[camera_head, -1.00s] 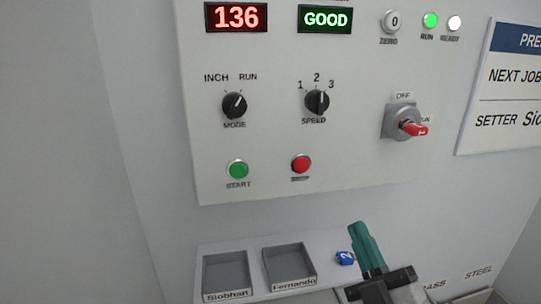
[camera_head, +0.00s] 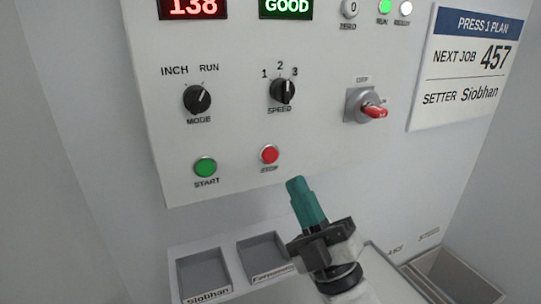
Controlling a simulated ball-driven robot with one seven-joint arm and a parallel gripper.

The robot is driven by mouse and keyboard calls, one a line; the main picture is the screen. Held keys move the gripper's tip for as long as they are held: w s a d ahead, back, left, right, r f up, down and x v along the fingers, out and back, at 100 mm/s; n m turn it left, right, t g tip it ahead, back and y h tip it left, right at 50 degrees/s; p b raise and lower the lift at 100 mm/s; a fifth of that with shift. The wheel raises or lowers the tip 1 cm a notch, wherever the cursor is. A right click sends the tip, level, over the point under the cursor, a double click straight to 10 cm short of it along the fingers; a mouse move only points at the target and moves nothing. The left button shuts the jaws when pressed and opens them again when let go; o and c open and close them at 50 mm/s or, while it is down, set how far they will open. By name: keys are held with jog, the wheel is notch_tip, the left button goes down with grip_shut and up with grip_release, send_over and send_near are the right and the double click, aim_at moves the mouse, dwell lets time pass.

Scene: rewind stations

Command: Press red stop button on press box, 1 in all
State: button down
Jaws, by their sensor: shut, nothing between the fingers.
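The red stop button (camera_head: 269,154) is on the lower part of the white press box (camera_head: 330,145), above a STOP label. The green start button (camera_head: 205,167) is to its left. My gripper (camera_head: 293,182), with teal fingers, is shut and empty. Its tips point up and show just below and right of the stop button in the picture. A gap shows between the tips and the button, but I cannot tell how far the tips are from the panel.
The box also carries a mode knob (camera_head: 197,98), a speed knob (camera_head: 282,91) and a red-handled switch (camera_head: 372,111). Its displays read 138 and GOOD. Below are labelled trays (camera_head: 206,275) and a bin (camera_head: 470,275). A plan board (camera_head: 465,70) hangs at right.

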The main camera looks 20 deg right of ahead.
jog(key=shift+w+b, duration=0.55)
jog(key=shift+w, duration=3)
jog(key=shift+w, duration=0.15)
jog(key=shift+w+b, duration=0.25)
jog(key=shift+b, duration=0.05)
jog(key=shift+w+b, duration=0.3)
jog(key=shift+w, duration=0.1)
jog(key=shift+s, duration=0.8)
jog(key=shift+s, duration=2.55)
